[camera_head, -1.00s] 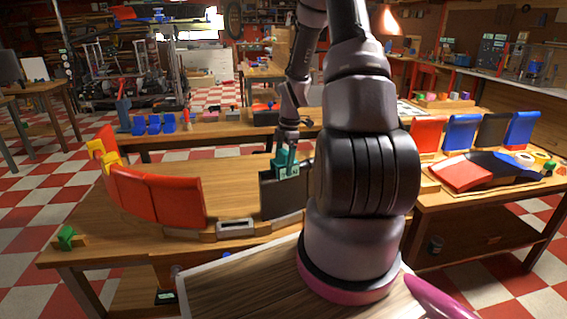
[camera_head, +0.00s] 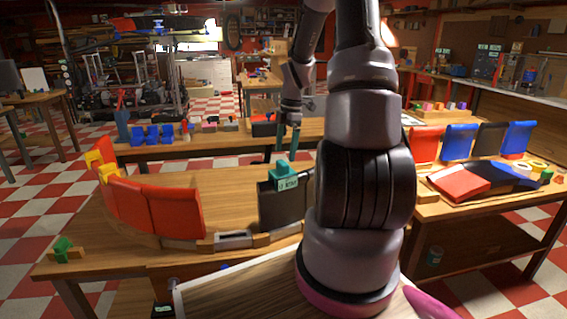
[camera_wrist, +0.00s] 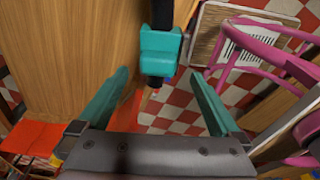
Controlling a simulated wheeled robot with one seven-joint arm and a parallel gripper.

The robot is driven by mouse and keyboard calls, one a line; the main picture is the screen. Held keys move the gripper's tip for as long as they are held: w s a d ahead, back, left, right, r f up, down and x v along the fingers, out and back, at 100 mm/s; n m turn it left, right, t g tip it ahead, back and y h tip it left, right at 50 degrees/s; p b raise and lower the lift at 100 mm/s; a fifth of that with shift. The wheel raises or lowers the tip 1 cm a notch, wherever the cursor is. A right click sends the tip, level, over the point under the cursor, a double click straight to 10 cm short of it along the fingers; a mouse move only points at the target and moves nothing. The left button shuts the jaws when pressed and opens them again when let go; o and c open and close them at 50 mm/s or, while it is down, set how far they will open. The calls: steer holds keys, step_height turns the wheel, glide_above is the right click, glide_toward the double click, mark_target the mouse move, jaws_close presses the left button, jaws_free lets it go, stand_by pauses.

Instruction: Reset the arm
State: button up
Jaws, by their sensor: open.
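My gripper (camera_head: 288,137) is open and empty, just above the teal block (camera_head: 284,174) on top of an upright black panel (camera_head: 282,207). In the wrist view my gripper (camera_wrist: 160,75) has its two teal fingers spread wide, with the teal block (camera_wrist: 160,45) seen beyond and between them. The fingers appear clear of the block. The panel stands in the curved row on the near wooden table (camera_head: 245,180). My arm hides the part of the table to the right of the panel.
Upright red panels (camera_head: 172,210) stand left of the black one, with an empty slot (camera_head: 236,237) between. The right table (camera_head: 480,209) holds red, black and blue panels. A back bench (camera_head: 215,143) carries blue parts. A pink chair (camera_wrist: 265,50) shows in the wrist view.

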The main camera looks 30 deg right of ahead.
steer(key=shift+d+r, duration=0.15)
steer(key=shift+r, duration=0.65)
steer(key=shift+r, duration=0.2)
steer(key=s+a+r+m+t, duration=0.1)
steer(key=s+a+r+m, duration=0.15)
steer(key=r+m, duration=0.2)
steer(key=s+a+r+m+t+h, duration=0.1)
steer(key=s+a+r+m, duration=0.15)
steer(key=r, duration=0.35)
steer(key=s+a+r+m+t, duration=0.1)
steer(key=s+a+r+m, duration=0.1)
steer(key=a+r+m, duration=0.3)
steer(key=s+a+r+m+t+y, duration=0.1)
steer(key=s+a+r+m+t, duration=0.3)
steer(key=s+r+m, duration=0.5)
steer(key=s+a+m, duration=0.1)
steer(key=s, duration=0.2)
steer(key=shift+s+r, duration=0.2)
steer(key=shift+s, duration=0.15)
